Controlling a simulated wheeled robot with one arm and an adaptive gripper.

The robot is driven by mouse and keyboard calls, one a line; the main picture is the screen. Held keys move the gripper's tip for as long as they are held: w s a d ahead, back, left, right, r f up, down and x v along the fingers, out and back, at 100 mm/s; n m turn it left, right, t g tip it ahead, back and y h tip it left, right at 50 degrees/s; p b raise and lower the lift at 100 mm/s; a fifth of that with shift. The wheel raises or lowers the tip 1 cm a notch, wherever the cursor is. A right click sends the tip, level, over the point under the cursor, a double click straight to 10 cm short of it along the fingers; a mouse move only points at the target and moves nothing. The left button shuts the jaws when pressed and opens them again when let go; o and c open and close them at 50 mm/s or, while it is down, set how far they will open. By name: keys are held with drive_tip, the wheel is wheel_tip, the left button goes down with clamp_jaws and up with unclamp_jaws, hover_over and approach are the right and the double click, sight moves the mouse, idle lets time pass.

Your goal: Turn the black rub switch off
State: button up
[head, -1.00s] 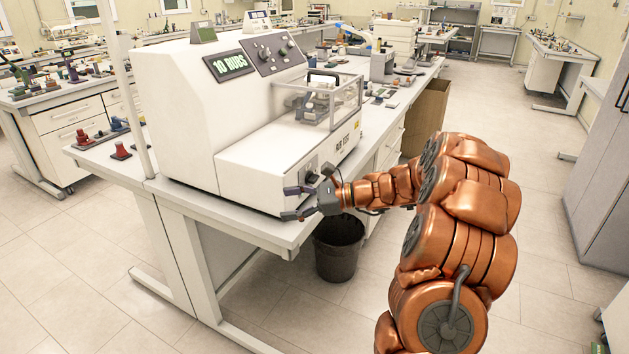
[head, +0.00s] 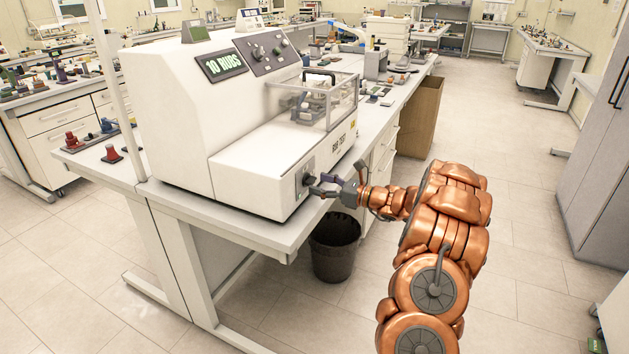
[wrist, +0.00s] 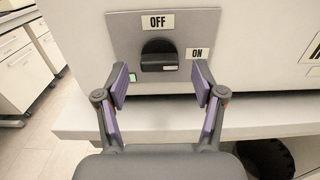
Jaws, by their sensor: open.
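The black rub switch (wrist: 158,55) is a dark knob on a grey plate (wrist: 205,25) in the wrist view. A small white mark shows at the knob's lower right. My gripper (wrist: 160,80) is open and empty, its two purple-padded fingers on either side just below the knob. Whether they touch the plate I cannot tell. In the head view my gripper (head: 318,186) is at the front end of the white rub test machine (head: 265,150), by the switch plate (head: 303,178).
A green light (wrist: 132,77) shows beside the left finger. The machine stands on a white bench (head: 240,235), whose edge runs under my gripper. A black bin (head: 334,255) is on the floor below.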

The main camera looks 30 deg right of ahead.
drive_tip(key=shift+x, duration=1.05)
drive_tip(key=c, duration=1.1)
